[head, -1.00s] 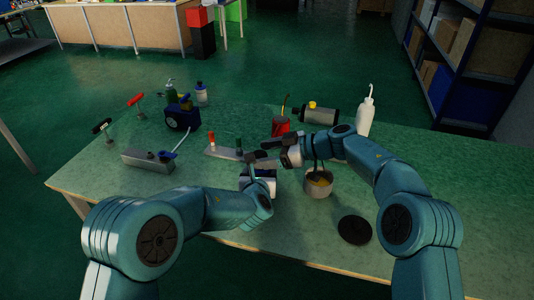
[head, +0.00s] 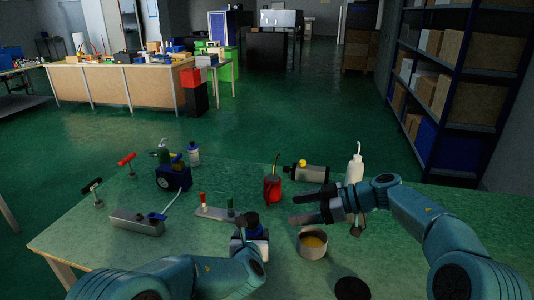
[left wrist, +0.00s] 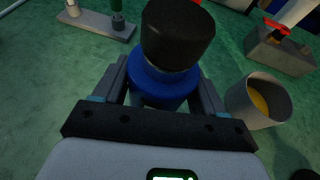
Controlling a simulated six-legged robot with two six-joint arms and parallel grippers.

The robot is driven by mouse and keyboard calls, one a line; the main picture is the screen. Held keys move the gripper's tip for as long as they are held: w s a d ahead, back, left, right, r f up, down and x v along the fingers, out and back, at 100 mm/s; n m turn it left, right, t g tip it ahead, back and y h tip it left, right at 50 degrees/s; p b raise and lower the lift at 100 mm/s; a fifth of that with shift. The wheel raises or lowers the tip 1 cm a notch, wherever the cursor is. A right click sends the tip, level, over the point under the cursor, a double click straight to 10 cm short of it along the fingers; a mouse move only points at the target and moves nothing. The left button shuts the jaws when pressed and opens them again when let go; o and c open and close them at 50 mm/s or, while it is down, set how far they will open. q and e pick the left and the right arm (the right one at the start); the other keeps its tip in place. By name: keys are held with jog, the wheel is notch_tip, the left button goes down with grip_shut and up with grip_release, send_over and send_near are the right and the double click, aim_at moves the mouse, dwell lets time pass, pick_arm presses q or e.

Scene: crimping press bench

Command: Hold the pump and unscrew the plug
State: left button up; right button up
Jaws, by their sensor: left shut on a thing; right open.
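My left gripper (head: 250,246) is shut on a blue and grey body with a wide black cap on top. I take this body (left wrist: 158,88) for the pump and the black cap (left wrist: 178,35) for the plug. In the left wrist view the body stands between the two fingers (left wrist: 160,95), its lower part hidden. In the head view the black cap (head: 252,220) shows above the gripper. My right gripper (head: 292,208) is open and empty, with its fingers pointing left. It is to the right of the black cap and apart from it.
A metal pot (head: 312,253) with yellowish contents stands right of the held body. Behind are a red can (head: 272,188), a grey cylinder with a yellow cap (head: 313,173) and a white bottle (head: 354,168). A plate with upright handles (head: 216,213) lies to the left. A black disc (head: 351,289) lies in front.

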pick_arm(q)
jog(key=o, duration=1)
jog(key=shift+r, duration=0.1)
jog(key=shift+r, duration=0.65)
jog(key=shift+o, duration=1.4)
jog(key=shift+s, duration=0.1)
